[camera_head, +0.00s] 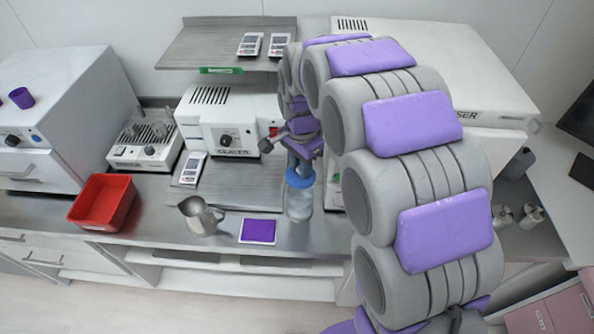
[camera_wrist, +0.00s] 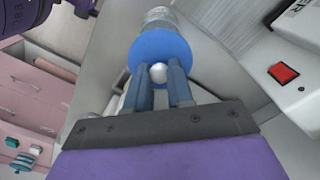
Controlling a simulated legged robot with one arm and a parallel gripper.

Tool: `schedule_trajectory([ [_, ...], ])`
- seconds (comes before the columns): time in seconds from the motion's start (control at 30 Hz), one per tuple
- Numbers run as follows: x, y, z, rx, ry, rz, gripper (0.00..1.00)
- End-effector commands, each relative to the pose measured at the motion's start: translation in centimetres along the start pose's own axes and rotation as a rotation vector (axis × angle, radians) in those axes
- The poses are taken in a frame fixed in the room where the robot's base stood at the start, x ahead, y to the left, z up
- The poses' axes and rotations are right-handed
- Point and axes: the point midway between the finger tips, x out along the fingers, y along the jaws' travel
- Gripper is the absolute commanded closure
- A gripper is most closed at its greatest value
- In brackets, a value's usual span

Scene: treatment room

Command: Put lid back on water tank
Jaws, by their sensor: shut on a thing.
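The water tank (camera_head: 299,205) is a clear cylinder standing upright near the front edge of the steel counter. The round blue lid (camera_head: 300,178) is directly over its top, roughly level; I cannot tell whether it is touching or fully seated. In the wrist view the lid (camera_wrist: 152,46) has a white knob (camera_wrist: 158,73), and the clear tank (camera_wrist: 160,16) shows beyond it. My gripper (camera_wrist: 160,76) is shut on the lid by this knob, its blue-grey fingers on either side. In the head view my gripper (camera_head: 299,163) is just above the lid, partly hidden by my arm.
A metal pitcher (camera_head: 199,216) and a purple pad (camera_head: 258,231) lie left of the tank. A white sealer machine (camera_head: 232,121) stands behind. A red tray (camera_head: 103,202) sits further left. A large white machine (camera_head: 440,70) stands behind right, close to my arm.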

Motion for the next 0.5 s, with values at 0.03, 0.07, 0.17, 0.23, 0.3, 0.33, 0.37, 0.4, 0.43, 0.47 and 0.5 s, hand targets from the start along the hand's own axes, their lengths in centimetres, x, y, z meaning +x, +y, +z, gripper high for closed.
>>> schedule_trajectory([
  [0.03, 0.3, 0.0, 0.1, -0.001, 0.000, 0.000, 1.00],
  [0.07, 0.5, 0.0, 0.1, -0.001, 0.000, 0.001, 1.00],
  [0.17, 1.1, -0.1, 0.1, -0.001, 0.000, 0.000, 1.00],
  [0.23, 1.7, -0.1, 0.1, -0.002, 0.000, 0.000, 1.00],
  [0.3, 2.3, -0.1, 0.1, -0.002, 0.000, 0.000, 1.00],
  [0.33, 2.6, -0.1, 0.1, -0.002, 0.000, 0.000, 1.00],
  [0.37, 2.9, -0.1, 0.1, -0.002, 0.000, 0.000, 1.00],
  [0.4, 3.2, -0.1, 0.1, -0.003, 0.000, 0.000, 1.00],
  [0.43, 3.5, -0.1, 0.1, -0.003, 0.000, 0.000, 1.00],
  [0.47, 3.8, -0.1, 0.1, -0.003, 0.000, 0.001, 1.00],
  [0.5, 4.1, -0.1, 0.1, -0.003, 0.000, 0.001, 1.00],
])
